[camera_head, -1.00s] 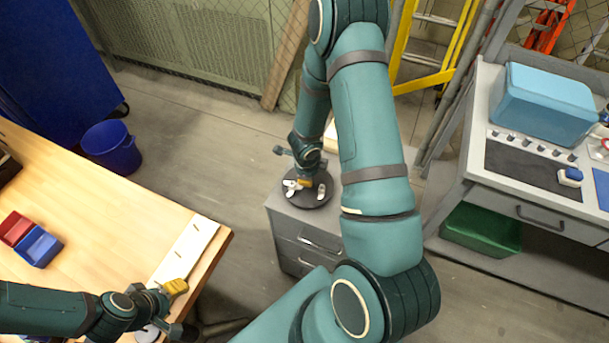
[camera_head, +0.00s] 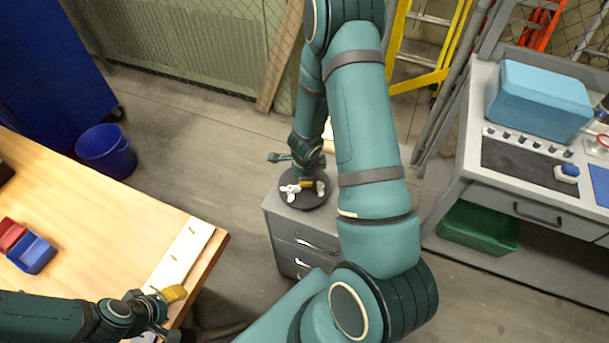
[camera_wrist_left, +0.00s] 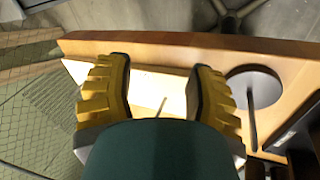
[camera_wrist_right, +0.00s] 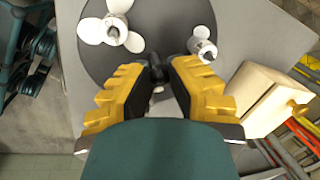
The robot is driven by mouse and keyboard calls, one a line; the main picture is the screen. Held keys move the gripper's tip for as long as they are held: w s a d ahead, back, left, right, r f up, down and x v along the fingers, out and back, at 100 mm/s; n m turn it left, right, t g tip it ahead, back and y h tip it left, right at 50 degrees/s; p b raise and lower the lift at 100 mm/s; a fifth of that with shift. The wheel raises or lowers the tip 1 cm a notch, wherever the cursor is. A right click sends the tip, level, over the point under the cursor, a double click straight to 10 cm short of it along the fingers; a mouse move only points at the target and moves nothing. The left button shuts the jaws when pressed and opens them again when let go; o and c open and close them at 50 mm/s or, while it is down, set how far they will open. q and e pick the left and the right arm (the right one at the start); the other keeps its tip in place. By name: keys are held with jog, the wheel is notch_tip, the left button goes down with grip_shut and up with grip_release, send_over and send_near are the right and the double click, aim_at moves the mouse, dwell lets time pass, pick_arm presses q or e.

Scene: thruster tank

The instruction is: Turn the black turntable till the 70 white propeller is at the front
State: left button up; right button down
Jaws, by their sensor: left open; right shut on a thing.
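The black turntable (camera_head: 306,204) sits on a grey drawer cabinet and also fills the upper right wrist view (camera_wrist_right: 95,62). A white three-bladed propeller (camera_wrist_right: 110,30) stands on its left side, seen in the head view too (camera_head: 290,192). A smaller white propeller (camera_wrist_right: 203,46) is on its right side (camera_head: 320,188). I cannot read any size markings. My right gripper (camera_head: 306,183) reaches down over the turntable, shut on a small dark peg (camera_wrist_right: 157,74), mostly hidden between the fingertips. My left gripper (camera_head: 170,294) is open and empty above the wooden table.
The wooden table (camera_head: 95,215) at left carries a white board (camera_head: 186,252) and small red and blue bins (camera_head: 32,253). A workbench (camera_head: 461,150) stands at right; a blue bucket (camera_head: 106,152) stands behind the table.

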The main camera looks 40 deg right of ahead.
aim_at(305, 192)
jog(key=shift+s+a+f, duration=0.1)
jog(key=c, duration=0.8)
grip_release()
jog(key=shift+c, duration=0.2)
jog(key=shift+a+r, duration=0.1)
jog(key=shift+r, duration=1.3)
notch_tip(305, 192, up, 9)
jog(key=s+a, duration=0.1)
jog(key=shift+s, duration=0.35)
jog(key=shift+s, duration=0.1)
